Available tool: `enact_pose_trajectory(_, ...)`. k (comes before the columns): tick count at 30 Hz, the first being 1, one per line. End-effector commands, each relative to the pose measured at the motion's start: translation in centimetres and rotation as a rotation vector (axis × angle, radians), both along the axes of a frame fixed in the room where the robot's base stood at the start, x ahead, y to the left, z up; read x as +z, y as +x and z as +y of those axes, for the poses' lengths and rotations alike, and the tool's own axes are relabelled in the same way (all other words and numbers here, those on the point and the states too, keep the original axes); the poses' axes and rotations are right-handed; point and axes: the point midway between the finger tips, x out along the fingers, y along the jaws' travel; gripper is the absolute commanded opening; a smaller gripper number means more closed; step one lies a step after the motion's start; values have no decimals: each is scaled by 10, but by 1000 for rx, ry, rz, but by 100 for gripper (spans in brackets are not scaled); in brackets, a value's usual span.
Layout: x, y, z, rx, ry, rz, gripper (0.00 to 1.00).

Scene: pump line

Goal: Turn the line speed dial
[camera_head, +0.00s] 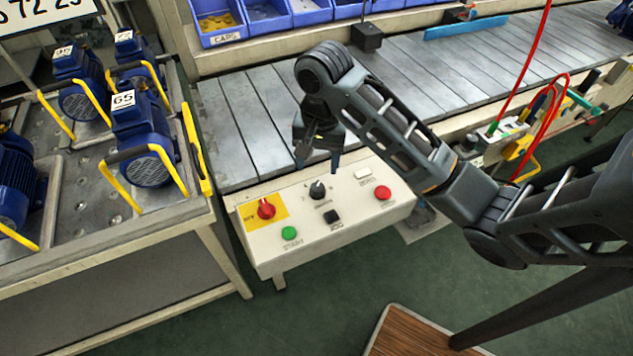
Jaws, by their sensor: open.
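The line speed dial (317,190) is a small dark knob with a light pointer mark, near the top middle of the cream control panel (345,237). My gripper (318,169) hangs above the panel, just behind and above the dial in the picture. Its two dark fingers are spread, with nothing between them.
The panel also bears a red switch on yellow (266,208), a green START button (289,232), a black switch (333,216), a red button (382,193) and a white button (363,173). A slatted conveyor (240,130) lies behind. Blue pumps (142,140) stand on the left cart.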

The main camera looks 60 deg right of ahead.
Motion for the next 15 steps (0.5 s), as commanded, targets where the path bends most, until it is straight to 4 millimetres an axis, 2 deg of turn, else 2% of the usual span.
enact_pose_trajectory(5,-16,-3,-3,-6,-2,13,61)
enact_pose_trajectory(15,-64,-1,-2,-4,-3,11,61)
